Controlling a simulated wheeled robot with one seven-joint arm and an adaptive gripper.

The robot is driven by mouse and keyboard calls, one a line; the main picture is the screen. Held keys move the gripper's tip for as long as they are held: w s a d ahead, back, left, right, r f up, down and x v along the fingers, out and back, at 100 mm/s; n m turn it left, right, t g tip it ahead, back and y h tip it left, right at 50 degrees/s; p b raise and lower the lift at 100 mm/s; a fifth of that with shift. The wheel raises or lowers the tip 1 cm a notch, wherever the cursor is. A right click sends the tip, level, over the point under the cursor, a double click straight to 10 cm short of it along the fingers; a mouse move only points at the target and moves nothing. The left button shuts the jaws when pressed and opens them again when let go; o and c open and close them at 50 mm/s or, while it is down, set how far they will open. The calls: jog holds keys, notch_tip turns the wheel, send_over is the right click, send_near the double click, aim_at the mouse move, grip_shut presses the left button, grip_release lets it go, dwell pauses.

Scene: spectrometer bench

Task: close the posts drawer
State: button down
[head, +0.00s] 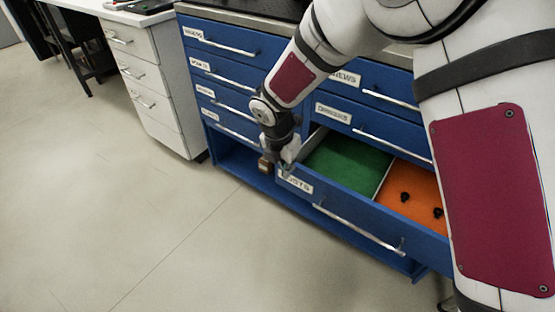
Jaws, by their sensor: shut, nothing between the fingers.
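The posts drawer (334,208) is the blue drawer labelled POSTS in the right column, and it stands pulled out. A silver bar handle (357,231) runs along its front. Inside lie a green compartment (345,160) and an orange compartment (412,205) with small dark pieces. My gripper (266,166) is shut and empty, pointing down by the left end of the drawer front, near its label. I cannot tell whether it touches the drawer. My arm hides part of the cabinet above, and its near link covers the drawer's right end.
The blue cabinet's other drawers, such as the one labelled above the posts drawer (355,128) and the left column (225,60), look shut. A white drawer unit (155,85) stands at the left. The floor (150,220) in front is clear.

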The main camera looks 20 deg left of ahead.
jog(key=w+d+p, duration=0.1)
jog(key=w+d, duration=0.1)
jog(key=w, duration=0.5)
jog(key=w+d, duration=0.3)
jog(key=w, duration=0.4)
jog(key=shift+w+p, duration=0.2)
jog(key=shift+p, duration=0.15)
jog(key=shift+d, duration=0.1)
